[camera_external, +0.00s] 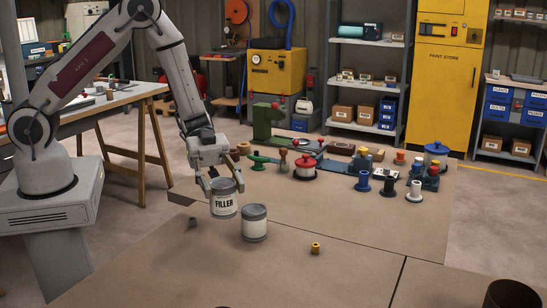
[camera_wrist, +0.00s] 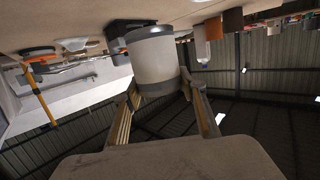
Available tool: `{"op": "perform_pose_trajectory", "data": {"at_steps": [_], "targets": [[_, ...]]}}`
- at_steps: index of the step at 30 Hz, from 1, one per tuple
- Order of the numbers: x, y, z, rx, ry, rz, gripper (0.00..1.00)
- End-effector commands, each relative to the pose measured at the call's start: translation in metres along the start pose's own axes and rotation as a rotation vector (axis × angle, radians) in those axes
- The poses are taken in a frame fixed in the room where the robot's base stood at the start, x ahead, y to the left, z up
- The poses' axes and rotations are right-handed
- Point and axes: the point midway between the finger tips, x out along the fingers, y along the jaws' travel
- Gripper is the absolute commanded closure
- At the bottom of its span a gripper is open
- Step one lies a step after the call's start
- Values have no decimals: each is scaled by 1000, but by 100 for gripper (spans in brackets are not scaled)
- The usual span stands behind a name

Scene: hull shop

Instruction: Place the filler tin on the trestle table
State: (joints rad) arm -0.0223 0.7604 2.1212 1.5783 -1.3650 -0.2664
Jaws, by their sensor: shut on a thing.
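The filler tin (camera_external: 223,204) is white with a grey lid and dark FILLER lettering. In the external view it is upright, over the brown worktop. My gripper (camera_external: 221,184) is shut around its upper part. In the wrist view my gripper (camera_wrist: 160,82) has a finger on each side of a pale tin (camera_wrist: 152,58); no lettering shows there. I cannot tell how far its base is from the worktop. The trestle table (camera_external: 128,96), with wooden legs and a pale top, stands at the left behind my arm, which hides part of it.
A similar grey-lidded tin (camera_external: 254,226) stands close right of the filler tin.

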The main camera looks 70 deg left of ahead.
Motion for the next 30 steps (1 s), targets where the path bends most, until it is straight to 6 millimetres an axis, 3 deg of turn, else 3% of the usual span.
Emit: {"op": "perform_pose_trajectory", "data": {"at_steps": [6,12,17,30], "targets": [[-4,54,-1,35,0,167,89],[-9,84,-3,56,0,267,89],[-12,92,-6,62,0,296,89],[-11,92,-7,61,0,294,89]]}}
